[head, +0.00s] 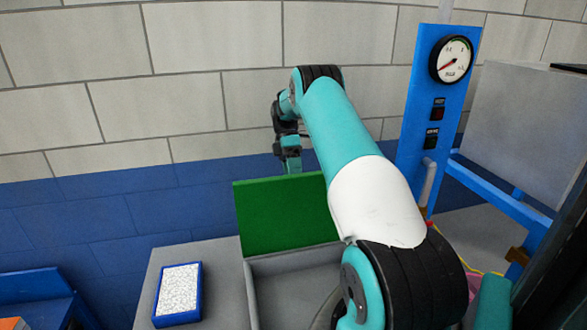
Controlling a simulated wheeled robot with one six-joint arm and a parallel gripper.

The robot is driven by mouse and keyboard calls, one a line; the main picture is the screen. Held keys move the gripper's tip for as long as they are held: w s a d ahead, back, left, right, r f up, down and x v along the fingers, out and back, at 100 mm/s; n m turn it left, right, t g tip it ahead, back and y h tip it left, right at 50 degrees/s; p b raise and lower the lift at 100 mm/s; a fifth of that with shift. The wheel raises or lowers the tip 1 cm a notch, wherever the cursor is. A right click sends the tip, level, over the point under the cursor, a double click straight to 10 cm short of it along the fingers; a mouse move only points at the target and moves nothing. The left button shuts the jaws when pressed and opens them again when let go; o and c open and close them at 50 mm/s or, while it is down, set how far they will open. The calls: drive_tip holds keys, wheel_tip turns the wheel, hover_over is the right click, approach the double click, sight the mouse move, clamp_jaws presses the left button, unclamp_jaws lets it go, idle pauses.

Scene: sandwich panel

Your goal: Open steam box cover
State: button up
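The steam box (268,266) is a grey open-topped box in the lower middle of the head view. Its green cover (262,215) stands raised, near upright, along the box's back edge. Part of the box's grey inside shows; my arm hides its right side and part of the cover. My gripper (289,165) is above the cover's top edge, pointing down, in front of the wall in the picture. Its fingers are small and partly hidden by my own arm, so I cannot tell whether they are open or touch the cover.
A blue tray with white speckled filling (179,293) lies on the grey table (220,270) left of the box. A blue post with a gauge (452,59) and switches stands at the right, beside a blue frame. A block wall is behind.

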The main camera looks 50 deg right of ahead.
drive_tip(key=shift+a+f, duration=0.25)
drive_tip(key=shift+f, duration=0.45)
drive_tip(key=shift+w+d+r, duration=0.1)
drive_tip(key=shift+r, duration=0.1)
drive_tip(key=shift+c, duration=0.3)
drive_tip(key=p+v, duration=0.1)
drive_tip(key=v, duration=0.6)
drive_tip(key=shift+r, duration=0.1)
drive_tip(key=shift+c, duration=0.2)
drive_tip(key=shift+d+r, duration=0.2)
drive_tip(key=shift+r, duration=0.4)
